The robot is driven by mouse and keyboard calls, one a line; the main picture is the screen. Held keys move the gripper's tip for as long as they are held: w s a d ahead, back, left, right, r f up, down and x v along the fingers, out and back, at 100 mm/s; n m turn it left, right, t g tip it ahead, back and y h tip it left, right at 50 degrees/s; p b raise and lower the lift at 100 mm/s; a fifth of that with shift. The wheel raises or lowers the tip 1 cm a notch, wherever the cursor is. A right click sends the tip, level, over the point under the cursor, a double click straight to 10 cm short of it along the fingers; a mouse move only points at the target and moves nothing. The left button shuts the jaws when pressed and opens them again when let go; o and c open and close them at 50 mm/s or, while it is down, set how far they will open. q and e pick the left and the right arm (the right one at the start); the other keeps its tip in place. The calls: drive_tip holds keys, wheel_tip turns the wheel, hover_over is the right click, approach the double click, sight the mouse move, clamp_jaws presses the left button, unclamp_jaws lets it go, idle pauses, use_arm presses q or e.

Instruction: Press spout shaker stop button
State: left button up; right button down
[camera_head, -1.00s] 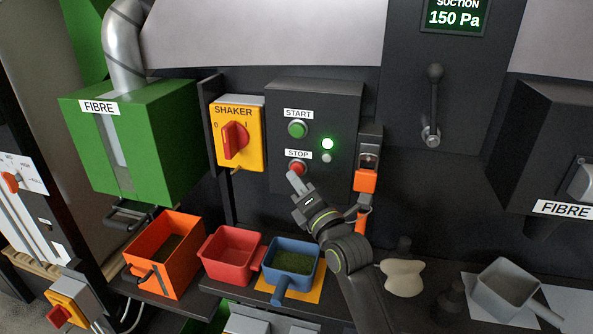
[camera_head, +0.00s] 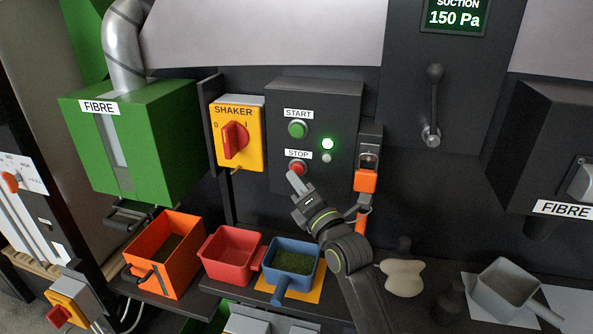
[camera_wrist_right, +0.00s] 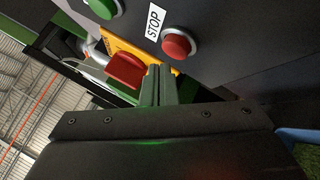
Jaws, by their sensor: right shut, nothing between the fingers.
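The red stop button (camera_head: 298,168) sits under a STOP label on a dark control box (camera_head: 343,110). My right gripper (camera_head: 292,175) is shut and empty, its tip just below the button in the head view. In the right wrist view, the stop button (camera_wrist_right: 178,43) shows beyond the shut fingertips (camera_wrist_right: 160,72), up and to the right, and looks raised. I cannot tell if the fingers touch it. The green start button (camera_head: 297,129) is above it, and a green lamp (camera_head: 328,144) glows beside them. My left gripper is not in view.
A yellow shaker switch (camera_head: 236,135) with a red handle is left of the box. An orange device (camera_head: 366,180) hangs close on the right. Below are an orange bin (camera_head: 164,255), a red bin (camera_head: 233,254) and a blue scoop (camera_head: 292,267) with green material.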

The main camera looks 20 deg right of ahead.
drive_tip(key=shift+w+d, duration=0.1)
idle(0.7)
drive_tip(key=shift+w+d+b, duration=0.15)
drive_tip(key=shift+w+b, duration=0.15)
drive_tip(key=shift+w+d, duration=0.25)
drive_tip(key=shift+w, duration=0.05)
idle(0.8)
drive_tip(key=shift+s+a, duration=0.1)
drive_tip(key=shift+s+a+b, duration=0.4)
drive_tip(key=shift+s+b, duration=0.05)
drive_tip(key=shift+s, duration=0.15)
drive_tip(key=shift+s+a+b, duration=0.4)
drive_tip(key=shift+s+a, duration=0.3)
drive_tip(key=shift+s, duration=0.35)
drive_tip(key=shift+s+a+b, duration=0.4)
drive_tip(key=shift+s+a, duration=0.3)
drive_tip(key=shift+s, duration=0.35)
drive_tip(key=shift+f, duration=0.1)
